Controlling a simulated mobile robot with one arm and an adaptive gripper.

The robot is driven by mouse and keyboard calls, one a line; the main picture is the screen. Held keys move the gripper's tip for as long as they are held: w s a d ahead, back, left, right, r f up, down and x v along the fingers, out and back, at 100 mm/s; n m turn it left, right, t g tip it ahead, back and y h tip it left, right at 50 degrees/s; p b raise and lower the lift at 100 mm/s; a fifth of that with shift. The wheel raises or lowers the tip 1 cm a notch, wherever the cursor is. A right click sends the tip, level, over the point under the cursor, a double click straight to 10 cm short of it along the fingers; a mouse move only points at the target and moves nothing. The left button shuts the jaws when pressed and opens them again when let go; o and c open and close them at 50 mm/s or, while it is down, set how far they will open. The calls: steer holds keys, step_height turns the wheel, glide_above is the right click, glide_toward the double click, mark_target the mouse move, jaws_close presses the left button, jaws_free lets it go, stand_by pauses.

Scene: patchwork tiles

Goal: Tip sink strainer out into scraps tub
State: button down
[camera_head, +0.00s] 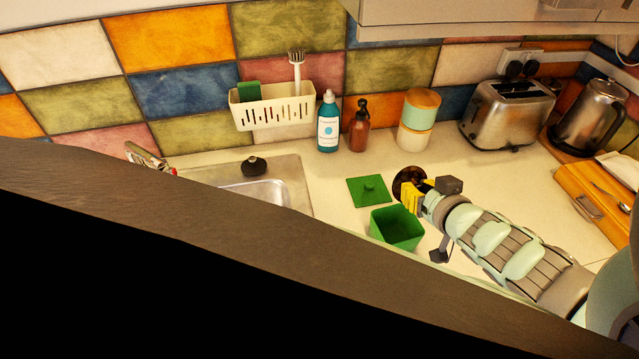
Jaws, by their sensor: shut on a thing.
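My gripper (411,197), with yellow fingers, is shut on a dark round sink strainer (404,178). The strainer shows just beyond the fingertips, and part of it is hidden behind them. It looks tilted, with its round face partly toward the camera; I cannot tell what is in it. The green square scraps tub (399,243) stands open on the counter, below the gripper in the picture. The strainer is up and slightly right of the tub in the picture, not over its opening.
A sink (298,186) with a black stopper-like object (254,166) is at left. A dark beam crosses the lower left.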

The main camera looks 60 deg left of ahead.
step_height(320, 180, down, 9)
steer(key=t+y+b, duration=0.3)
steer(key=y+b, duration=0.6)
steer(key=b, duration=1.3)
steer(key=shift+r+y+b, duration=0.1)
steer(key=shift+y+b, duration=0.2)
steer(key=shift+d, duration=0.1)
steer(key=shift+b, duration=1.15)
